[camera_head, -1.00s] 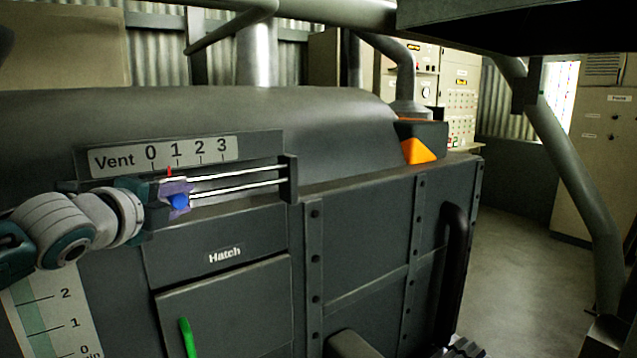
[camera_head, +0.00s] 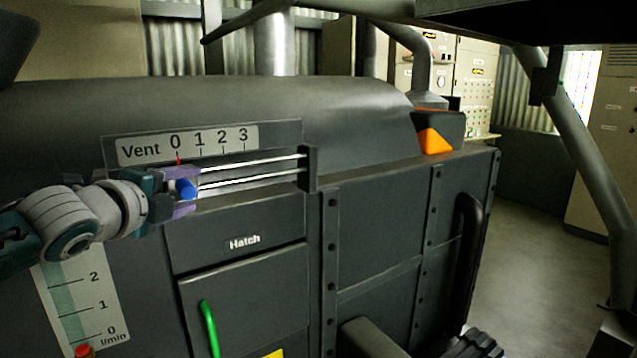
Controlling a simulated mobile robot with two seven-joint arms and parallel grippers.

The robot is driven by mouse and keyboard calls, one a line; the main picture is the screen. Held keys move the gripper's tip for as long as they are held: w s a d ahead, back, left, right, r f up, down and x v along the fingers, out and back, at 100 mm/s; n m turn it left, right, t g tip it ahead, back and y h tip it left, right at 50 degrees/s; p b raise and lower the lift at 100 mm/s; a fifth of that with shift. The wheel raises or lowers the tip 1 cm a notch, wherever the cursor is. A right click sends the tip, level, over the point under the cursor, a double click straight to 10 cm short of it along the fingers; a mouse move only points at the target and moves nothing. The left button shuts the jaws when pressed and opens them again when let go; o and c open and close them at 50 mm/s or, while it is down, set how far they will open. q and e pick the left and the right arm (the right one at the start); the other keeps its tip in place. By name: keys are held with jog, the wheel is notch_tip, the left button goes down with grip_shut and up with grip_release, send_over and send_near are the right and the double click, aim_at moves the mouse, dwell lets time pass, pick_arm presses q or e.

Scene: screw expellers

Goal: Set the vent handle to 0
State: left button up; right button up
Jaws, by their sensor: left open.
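The blue vent handle (camera_head: 187,189) sits at the left end of two pale horizontal rails below the vent scale (camera_head: 188,146), marked 0 to 3. A small red pointer (camera_head: 178,160) above the handle stands at the 0 mark. My left gripper (camera_head: 178,192) comes in from the left with its purple fingers open, one above and one below the handle. The fingers partly cover the handle, and I cannot tell whether they touch it. My right gripper does not show.
The hatch (camera_head: 244,312) with a green handle (camera_head: 209,330) lies below the rails. A flow gauge (camera_head: 85,300) is at lower left. A dark curved handle (camera_head: 470,255) and a slanting pipe (camera_head: 590,170) stand to the right. Open floor (camera_head: 520,240) shows at right.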

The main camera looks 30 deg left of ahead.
pick_arm(q)
jog(key=v, duration=1)
jog(key=shift+b, duration=0.4)
